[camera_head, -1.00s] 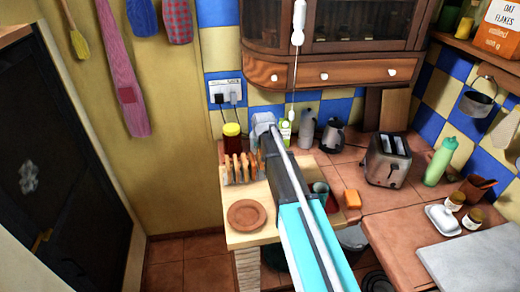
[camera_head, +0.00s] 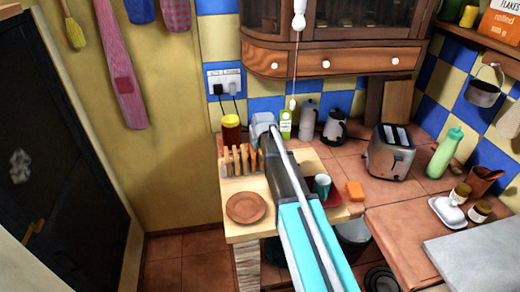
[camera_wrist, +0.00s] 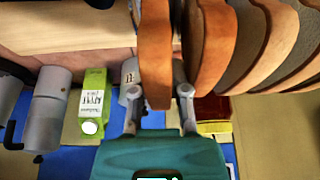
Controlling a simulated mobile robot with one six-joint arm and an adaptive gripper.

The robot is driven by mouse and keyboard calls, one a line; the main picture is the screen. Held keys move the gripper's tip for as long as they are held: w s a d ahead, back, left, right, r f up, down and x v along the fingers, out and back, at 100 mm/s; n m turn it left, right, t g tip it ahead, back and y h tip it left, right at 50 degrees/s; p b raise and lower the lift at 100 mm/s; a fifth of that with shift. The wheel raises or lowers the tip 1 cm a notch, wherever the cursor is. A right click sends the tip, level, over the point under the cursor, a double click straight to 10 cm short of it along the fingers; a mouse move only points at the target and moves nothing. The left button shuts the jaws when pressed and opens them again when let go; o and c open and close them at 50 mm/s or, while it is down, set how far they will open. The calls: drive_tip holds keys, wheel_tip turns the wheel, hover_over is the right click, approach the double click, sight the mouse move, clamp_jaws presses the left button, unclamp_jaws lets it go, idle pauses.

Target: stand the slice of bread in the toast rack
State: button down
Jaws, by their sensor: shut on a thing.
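The slice of bread (camera_wrist: 155,45) is brown and seen nearly edge-on in the wrist view. My gripper (camera_wrist: 160,97) is shut on it, with one finger at each side. The toast rack (camera_head: 238,160) stands on the light wooden worktop, left of my arm in the head view. Several upright rounded brown pieces at the rack (camera_wrist: 215,45) show to the right of the held slice in the wrist view, close beside it. I cannot tell there which are slices and which are dividers. In the head view my arm hides the gripper and the held slice.
A mug (camera_head: 321,185) is right of my arm. A green-and-white carton (camera_wrist: 92,98), also in the head view (camera_head: 285,124), stands near the wall.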

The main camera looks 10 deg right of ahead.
idle(0.3)
drive_tip(key=c, duration=0.5)
unclamp_jaws()
drive_tip(key=shift+c, duration=0.2)
drive_tip(key=shift+s, duration=0.15)
